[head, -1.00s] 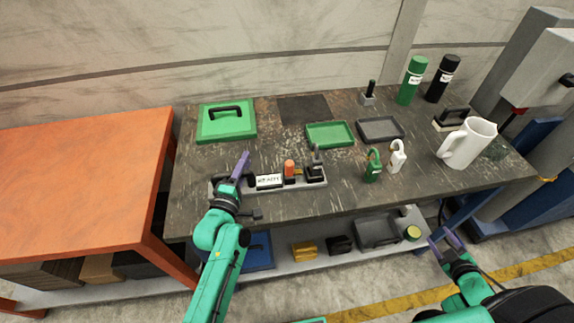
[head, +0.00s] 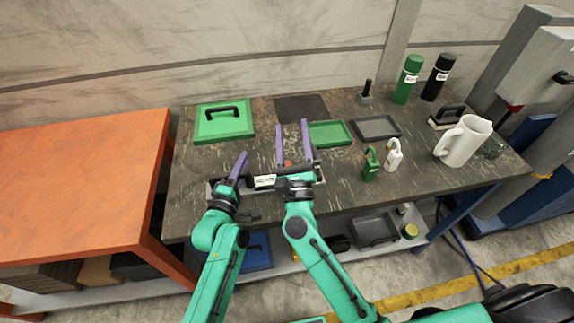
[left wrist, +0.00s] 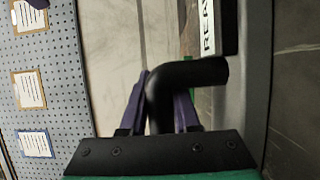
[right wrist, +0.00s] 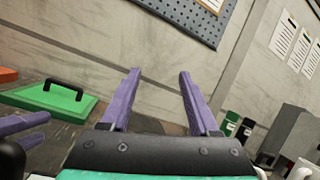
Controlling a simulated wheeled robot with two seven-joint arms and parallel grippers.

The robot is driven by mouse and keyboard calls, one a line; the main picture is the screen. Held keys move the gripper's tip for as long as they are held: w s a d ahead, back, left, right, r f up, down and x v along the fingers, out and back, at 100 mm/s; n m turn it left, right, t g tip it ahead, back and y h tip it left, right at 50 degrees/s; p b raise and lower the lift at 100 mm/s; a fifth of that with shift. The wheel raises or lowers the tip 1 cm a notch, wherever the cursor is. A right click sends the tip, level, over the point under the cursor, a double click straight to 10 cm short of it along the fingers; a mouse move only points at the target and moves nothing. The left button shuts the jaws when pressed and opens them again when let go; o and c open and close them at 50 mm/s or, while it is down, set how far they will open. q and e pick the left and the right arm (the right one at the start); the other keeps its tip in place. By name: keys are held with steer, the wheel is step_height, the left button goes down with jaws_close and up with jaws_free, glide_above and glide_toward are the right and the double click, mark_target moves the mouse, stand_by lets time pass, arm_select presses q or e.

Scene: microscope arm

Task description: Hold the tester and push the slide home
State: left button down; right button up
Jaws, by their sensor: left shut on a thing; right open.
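The tester has a grey base (head: 320,176), a white label plate (head: 264,181) and a black bent handle at its left end. My left gripper (head: 241,160) is shut on that handle (left wrist: 190,75), which shows between its purple fingers in the left wrist view. A bit of orange (head: 288,163), likely the slide's part, shows behind my right gripper (head: 292,124). The right gripper is open, over the tester's right part, with its fingers pointing to the back of the bench. It hides most of the slide and the black post. The right wrist view shows nothing between its fingers (right wrist: 158,72).
A green lidded box (head: 223,122), a green tray (head: 330,134) and a grey tray (head: 377,128) lie behind. Green and white padlocks (head: 393,155), a white jug (head: 463,142) and bottles stand to the right. The bench front right of the tester is clear.

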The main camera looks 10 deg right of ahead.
steer(key=s+a+f+m+g+h, duration=0.1)
steer(key=s+a+f+m+g, duration=0.15)
steer(key=s+f, duration=0.35)
steer(key=s+a+f+m+g, duration=0.1)
steer(key=s+f+m+g, duration=0.2)
steer(key=s+f, duration=0.25)
steer(key=shift+t, duration=0.25)
steer(key=w, duration=0.4)
steer(key=w+d, duration=0.1)
steer(key=w, duration=0.2)
steer(key=w+d, duration=0.1)
steer(key=w, duration=0.3)
steer(key=shift+w+d+f, duration=0.1)
steer(key=shift+w+f, duration=0.05)
steer(key=shift+w, duration=0.2)
jaws_close()
